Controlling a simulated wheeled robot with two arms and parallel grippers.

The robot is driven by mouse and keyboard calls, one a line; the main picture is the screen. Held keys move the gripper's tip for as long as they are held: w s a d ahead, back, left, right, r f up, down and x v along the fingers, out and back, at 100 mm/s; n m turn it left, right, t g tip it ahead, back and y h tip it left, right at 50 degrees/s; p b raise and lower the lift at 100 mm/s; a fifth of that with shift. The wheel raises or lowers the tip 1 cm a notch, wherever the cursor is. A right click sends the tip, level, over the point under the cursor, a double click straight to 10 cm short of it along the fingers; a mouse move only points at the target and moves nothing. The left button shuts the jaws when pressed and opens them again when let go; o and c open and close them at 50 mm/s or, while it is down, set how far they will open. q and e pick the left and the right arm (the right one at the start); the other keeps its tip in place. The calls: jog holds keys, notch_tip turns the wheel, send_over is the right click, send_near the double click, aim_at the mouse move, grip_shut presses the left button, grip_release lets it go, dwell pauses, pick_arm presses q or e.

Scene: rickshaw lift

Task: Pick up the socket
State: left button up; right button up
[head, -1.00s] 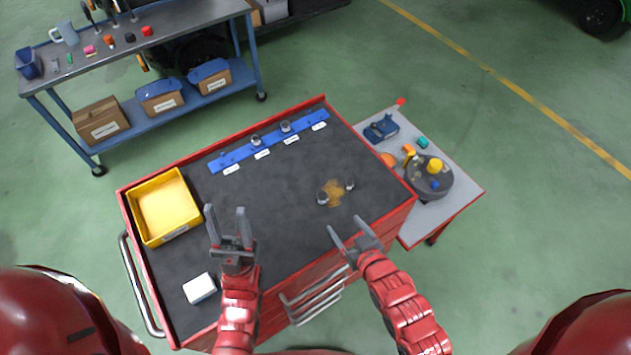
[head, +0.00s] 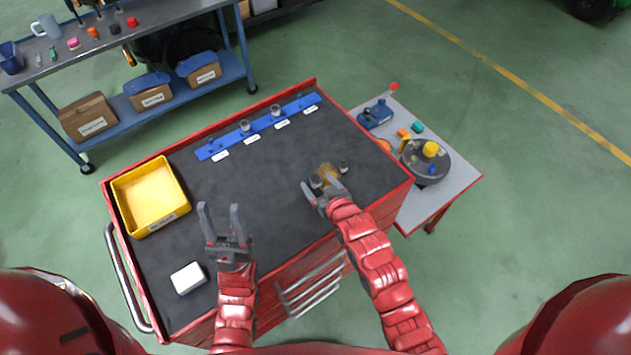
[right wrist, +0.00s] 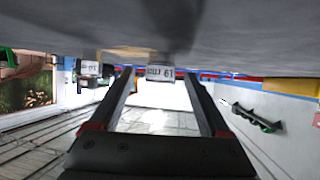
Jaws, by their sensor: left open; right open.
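Two small metal sockets stand on the dark top of the red tool cart (head: 250,200), beside a brown stain. The nearer socket (head: 316,181) is at my right gripper (head: 322,190), which is open and low over the cart top. In the right wrist view, which looks upside down, a socket marked 19 (right wrist: 160,73) sits between or just beyond the open fingertips; I cannot tell which. The other socket (head: 344,167) is to the right in the head view and shows at left in the wrist view (right wrist: 92,69). My left gripper (head: 220,212) is open and empty over the cart's front left.
A blue rail (head: 225,144) at the cart's back holds two sockets, with white labels in front. A yellow bin (head: 150,228) is at the left; a white block (head: 187,278) is at the front left. A grey side table (head: 448,190) stands at right. The cart's middle is clear.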

jog(key=x, duration=0.2)
jog(key=shift+w+a+f, duration=0.15)
jog(key=shift+w, duration=0.15)
jog(key=shift+c, duration=0.3)
grip_shut()
